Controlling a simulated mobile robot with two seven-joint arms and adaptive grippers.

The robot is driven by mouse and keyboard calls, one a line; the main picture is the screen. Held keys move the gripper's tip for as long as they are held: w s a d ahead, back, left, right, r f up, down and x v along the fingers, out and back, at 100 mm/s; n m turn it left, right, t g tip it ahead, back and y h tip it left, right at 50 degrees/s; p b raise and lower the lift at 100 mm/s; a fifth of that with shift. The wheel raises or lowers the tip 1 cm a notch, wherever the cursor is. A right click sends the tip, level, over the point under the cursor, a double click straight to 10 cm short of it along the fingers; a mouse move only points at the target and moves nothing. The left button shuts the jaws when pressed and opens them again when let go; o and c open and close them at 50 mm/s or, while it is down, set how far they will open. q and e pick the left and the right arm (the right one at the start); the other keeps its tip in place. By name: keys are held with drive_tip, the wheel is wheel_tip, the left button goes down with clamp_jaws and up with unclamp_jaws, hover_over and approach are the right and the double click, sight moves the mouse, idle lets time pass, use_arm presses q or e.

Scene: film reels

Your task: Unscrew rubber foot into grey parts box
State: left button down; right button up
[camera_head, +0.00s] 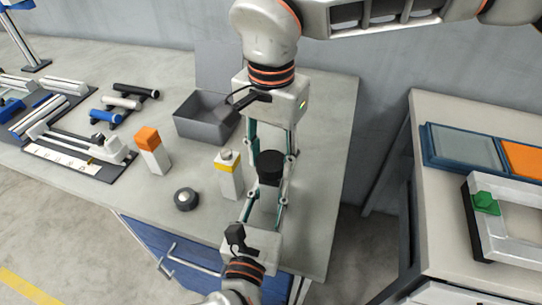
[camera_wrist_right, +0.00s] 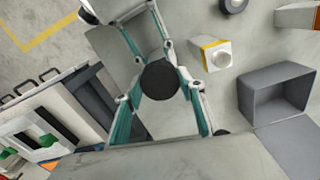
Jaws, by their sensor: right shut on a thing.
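A black round piece (camera_head: 270,167), which looks like the rubber foot, is between my two grippers above the bench. It also shows in the right wrist view (camera_wrist_right: 160,79). My right gripper (camera_head: 270,158) reaches down from the top and is shut on it, a finger at each side. My left gripper (camera_head: 268,188) comes up from below, facing the right one, its fingertips close to the same piece; whether they press on it is unclear. What lies under the piece is hidden. The grey parts box (camera_head: 186,127) stands open to the left of my right gripper, with no contents visible.
A white post with a yellow band (camera_head: 229,183) stands close left of the grippers. An orange-topped post (camera_head: 152,156) and a dark round puck (camera_head: 186,199) are farther left. Several fixtures and rods lie at the far left. A second table (camera_head: 430,195) stands at right, beyond a gap.

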sight(271, 160)
drive_tip(key=shift+n, duration=1)
drive_tip(key=shift+r, duration=0.15)
drive_tip(key=shift+r, duration=0.95)
drive_tip(key=shift+r, duration=2.05)
use_arm(q)
drive_tip(key=c, duration=1.6)
unclamp_jaws()
drive_tip(key=shift+o, duration=0.2)
